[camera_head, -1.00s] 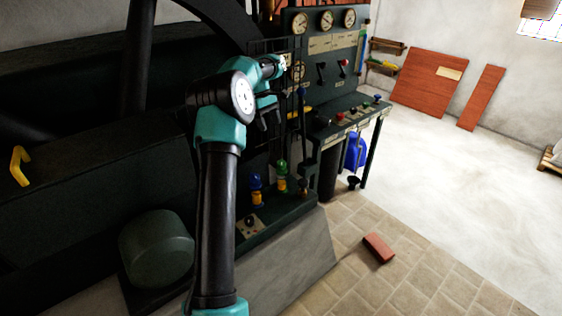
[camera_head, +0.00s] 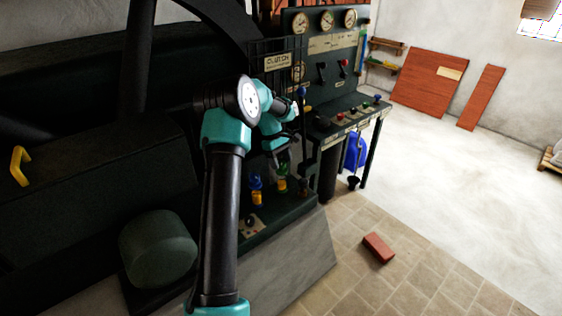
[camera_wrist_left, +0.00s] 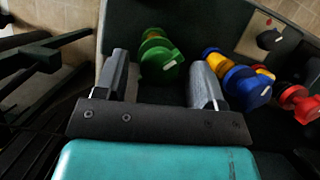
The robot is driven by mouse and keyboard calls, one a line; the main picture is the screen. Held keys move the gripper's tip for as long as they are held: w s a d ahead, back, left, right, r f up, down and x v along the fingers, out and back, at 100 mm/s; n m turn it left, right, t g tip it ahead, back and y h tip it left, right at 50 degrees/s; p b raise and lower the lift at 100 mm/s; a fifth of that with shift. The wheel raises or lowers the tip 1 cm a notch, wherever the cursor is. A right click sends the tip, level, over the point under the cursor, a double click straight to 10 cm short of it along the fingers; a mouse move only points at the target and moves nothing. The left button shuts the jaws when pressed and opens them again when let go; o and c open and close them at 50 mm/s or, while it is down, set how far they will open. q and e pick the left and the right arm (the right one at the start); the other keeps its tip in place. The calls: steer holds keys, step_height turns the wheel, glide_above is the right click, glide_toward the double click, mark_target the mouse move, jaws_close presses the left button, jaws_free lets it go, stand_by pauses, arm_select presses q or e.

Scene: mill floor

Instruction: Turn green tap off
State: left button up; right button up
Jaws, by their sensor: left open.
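The green tap (camera_head: 282,184) stands on the dark ledge of the machine, its top partly hidden by my left gripper in the head view. In the left wrist view its round green handle (camera_wrist_left: 161,64) shows in the gap between the two fingers. My left gripper (camera_head: 279,158) is open, pointing down just above the green tap. In the left wrist view the gripper (camera_wrist_left: 161,70) has a finger on each side of the handle, with no clear contact. I cannot tell how deep the handle sits between them. My right gripper is in neither view.
A blue-topped tap (camera_head: 256,184) stands left of the green one; in the left wrist view the blue handle (camera_wrist_left: 246,88) is close beside one finger, with a red handle (camera_wrist_left: 297,102) farther right. Dark levers (camera_head: 303,125) rise close behind the gripper. A brick (camera_head: 379,247) lies on the floor.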

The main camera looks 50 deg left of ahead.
arm_select(q)
steer(key=shift+d+f, duration=0.1)
steer(key=shift+f, duration=0.05)
steer(key=c, duration=0.9)
steer(key=shift+m, duration=0.5)
steer(key=m+g, duration=0.1)
steer(key=m, duration=0.1)
steer(key=m+g, duration=0.1)
steer(key=m, duration=0.1)
steer(key=shift+w+m+y, duration=0.15)
steer(key=shift+m+y, duration=0.15)
steer(key=m, duration=0.2)
steer(key=m+g+y, duration=0.1)
steer(key=m, duration=0.1)
steer(key=shift+m+g, duration=0.3)
steer(key=shift+m, duration=0.1)
